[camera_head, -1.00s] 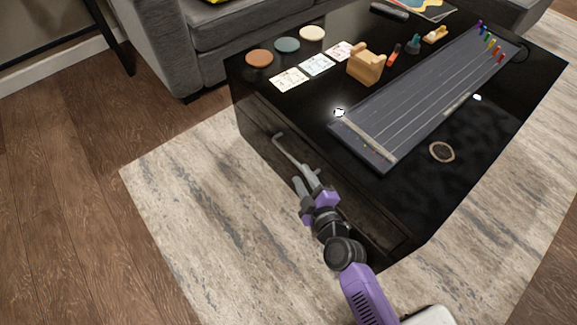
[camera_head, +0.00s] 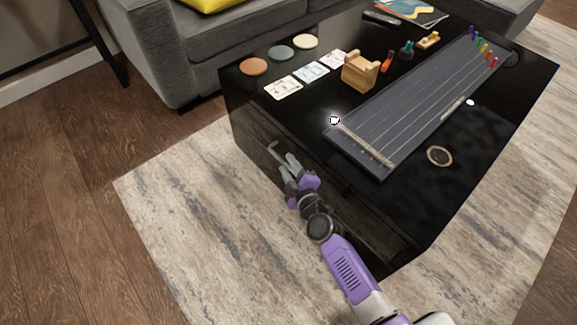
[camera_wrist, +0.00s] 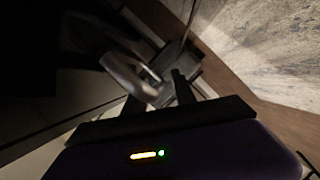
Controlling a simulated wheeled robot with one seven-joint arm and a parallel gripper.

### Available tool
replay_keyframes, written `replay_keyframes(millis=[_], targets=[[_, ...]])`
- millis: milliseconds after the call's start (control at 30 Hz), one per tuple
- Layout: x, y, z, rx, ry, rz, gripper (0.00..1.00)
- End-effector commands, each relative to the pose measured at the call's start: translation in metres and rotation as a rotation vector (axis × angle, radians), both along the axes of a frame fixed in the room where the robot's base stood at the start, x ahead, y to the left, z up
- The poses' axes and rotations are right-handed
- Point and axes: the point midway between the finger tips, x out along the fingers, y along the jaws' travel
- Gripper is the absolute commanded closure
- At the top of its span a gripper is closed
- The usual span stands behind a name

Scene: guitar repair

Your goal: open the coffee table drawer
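The black coffee table (camera_head: 400,218) stands in the middle of the head view. Its drawer front (camera_head: 250,130) is on the side facing lower left and looks flush with the table. A thin grey bar handle (camera_head: 272,148) runs along that front, and its lower part is hidden behind my gripper. My gripper (camera_head: 287,166) is at the handle, with its two fingers apart. In the dark wrist view, a pale curved bar, probably the handle (camera_wrist: 128,76), lies close to the fingers. I cannot tell whether it is between them or touching.
On the tabletop are a long grey stringed board (camera_head: 410,105), a wooden holder (camera_head: 360,72), several round coasters (camera_head: 254,67) and cards (camera_head: 283,88). A grey sofa (camera_head: 200,50) stands behind. The pale rug (camera_head: 190,220) in front of the drawer is clear.

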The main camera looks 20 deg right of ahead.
Motion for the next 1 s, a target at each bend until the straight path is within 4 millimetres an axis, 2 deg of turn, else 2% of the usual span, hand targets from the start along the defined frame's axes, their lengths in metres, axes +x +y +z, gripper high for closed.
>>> replay_keyframes(millis=[167,333,1000], targets=[[-0.0001,0.0001,0.0002,0.0,0.0,0.0,0.68],[-0.0002,0.0003,0.0002,0.0,0.0,0.0,1.0],[-0.0004,0.0005,0.0,0.0,-0.001,0.001,1.0]])
